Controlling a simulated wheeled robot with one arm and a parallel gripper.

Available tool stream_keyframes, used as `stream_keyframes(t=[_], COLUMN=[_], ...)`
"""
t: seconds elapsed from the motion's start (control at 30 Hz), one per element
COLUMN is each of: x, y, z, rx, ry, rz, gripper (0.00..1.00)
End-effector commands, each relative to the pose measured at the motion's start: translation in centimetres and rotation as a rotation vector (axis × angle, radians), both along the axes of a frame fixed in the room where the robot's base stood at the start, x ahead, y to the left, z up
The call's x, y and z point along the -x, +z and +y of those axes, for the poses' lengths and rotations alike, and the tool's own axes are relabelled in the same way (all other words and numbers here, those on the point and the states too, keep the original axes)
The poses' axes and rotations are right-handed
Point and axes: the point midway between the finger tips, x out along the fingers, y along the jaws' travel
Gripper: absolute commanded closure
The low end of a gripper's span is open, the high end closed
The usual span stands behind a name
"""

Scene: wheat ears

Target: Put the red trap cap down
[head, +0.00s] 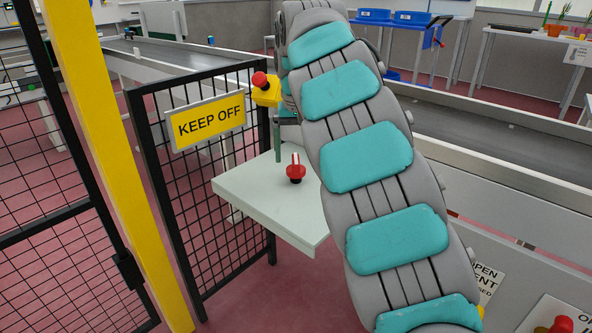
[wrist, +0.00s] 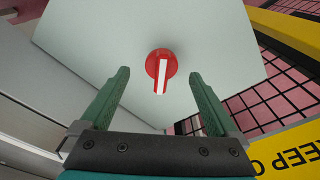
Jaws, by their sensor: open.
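The red trap cap (head: 296,172) stands upright on the pale shelf (head: 265,205), with a white stripe on its raised handle. In the wrist view the cap (wrist: 161,65) sits just beyond the fingertips, centred between them. My gripper (wrist: 157,73) is open and empty, its two green fingers on either side of the line to the cap and apart from it. In the head view one green finger of my gripper (head: 278,142) shows behind the cap; the rest is hidden by my arm.
A black mesh fence with a yellow KEEP OFF sign (head: 207,121) and a red emergency button on a yellow box (head: 266,89) stands left of the shelf. A conveyor (head: 480,125) runs behind. The visible shelf surface around the cap is clear.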

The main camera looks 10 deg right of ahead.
Motion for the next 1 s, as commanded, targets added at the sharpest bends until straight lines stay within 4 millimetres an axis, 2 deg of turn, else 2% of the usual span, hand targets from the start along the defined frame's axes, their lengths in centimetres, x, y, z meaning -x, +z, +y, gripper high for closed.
stream_keyframes(t=[0.3, 0.53, 1.0], x=[-0.7, -0.8, -0.8], y=[-4.1, -4.2, -4.1], z=[0.1, 0.1, 0.1], rx=[0.0, 0.0, 0.0], ry=[-0.002, 0.0, 0.0], rz=[0.003, 0.001, 0.0], gripper=[0.04, 0.05, 0.58])
